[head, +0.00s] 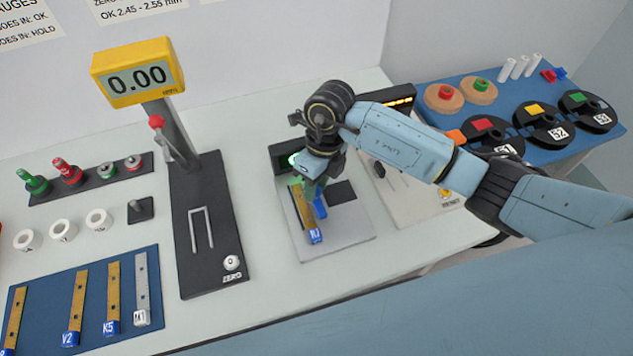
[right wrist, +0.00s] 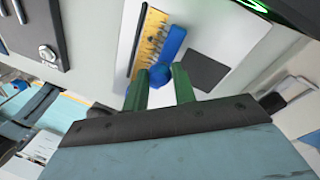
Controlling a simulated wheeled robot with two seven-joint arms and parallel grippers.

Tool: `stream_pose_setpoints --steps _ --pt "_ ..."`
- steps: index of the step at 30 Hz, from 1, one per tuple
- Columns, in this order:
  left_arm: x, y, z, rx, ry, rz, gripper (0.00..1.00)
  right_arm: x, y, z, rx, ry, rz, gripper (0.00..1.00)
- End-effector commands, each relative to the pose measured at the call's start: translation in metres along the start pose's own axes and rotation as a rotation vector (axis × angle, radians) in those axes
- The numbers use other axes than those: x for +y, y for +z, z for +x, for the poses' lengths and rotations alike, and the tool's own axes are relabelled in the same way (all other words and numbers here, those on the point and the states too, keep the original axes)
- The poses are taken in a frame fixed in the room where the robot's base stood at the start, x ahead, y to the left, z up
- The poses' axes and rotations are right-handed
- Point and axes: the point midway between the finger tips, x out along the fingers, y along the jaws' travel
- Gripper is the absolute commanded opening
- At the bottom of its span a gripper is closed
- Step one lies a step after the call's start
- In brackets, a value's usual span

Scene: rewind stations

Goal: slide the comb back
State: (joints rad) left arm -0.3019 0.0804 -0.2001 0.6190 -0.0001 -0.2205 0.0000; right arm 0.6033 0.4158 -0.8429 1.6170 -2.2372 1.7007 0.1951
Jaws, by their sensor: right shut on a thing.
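A grey fixture plate (head: 343,243) carries a brass key bar (head: 300,206) with a blue labelled end. A blue bar, which looks like the comb (head: 320,208), lies along the right side of the key bar. In the right wrist view the comb (right wrist: 173,43) runs beside the toothed brass bar (right wrist: 150,38) and has a blue knob (right wrist: 160,76) at its near end. My right gripper (head: 315,187) is over the fixture; its green fingers (right wrist: 160,73) are shut on this knob. The comb's far part is partly hidden in the head view. My left gripper is not in view.
A dark square pad (head: 342,192) lies right of the comb. A black gauge stand (head: 207,270) with a yellow display (head: 137,72) stands to the left. A blue mat (head: 95,285) with several keys lies at lower left. A cream station (head: 400,195) stands to the right.

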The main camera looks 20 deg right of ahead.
Motion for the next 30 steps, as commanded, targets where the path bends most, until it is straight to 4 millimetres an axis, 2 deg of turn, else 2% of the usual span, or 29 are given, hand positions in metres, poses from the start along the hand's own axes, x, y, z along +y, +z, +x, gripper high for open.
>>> stream_pose_setpoints --steps 8,18,19,21,24,30 --pt "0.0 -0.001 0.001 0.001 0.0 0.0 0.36 -0.03 -0.02 -0.006 0.001 -0.003 0.003 0.0" --pt "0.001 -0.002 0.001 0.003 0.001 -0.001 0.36 -0.035 -0.023 -0.007 0.003 -0.005 0.004 0.0" --pt "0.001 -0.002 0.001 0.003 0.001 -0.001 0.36 -0.035 -0.023 -0.007 0.003 -0.005 0.004 0.29" --pt "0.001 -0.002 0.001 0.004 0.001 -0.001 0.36 -0.035 -0.023 -0.007 0.003 -0.006 0.004 0.38" --pt "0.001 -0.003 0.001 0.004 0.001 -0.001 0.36 -0.035 -0.023 -0.007 0.002 -0.004 0.003 0.48" --pt "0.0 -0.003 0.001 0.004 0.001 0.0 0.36 -0.033 -0.022 -0.007 0.001 -0.001 0.001 0.48"
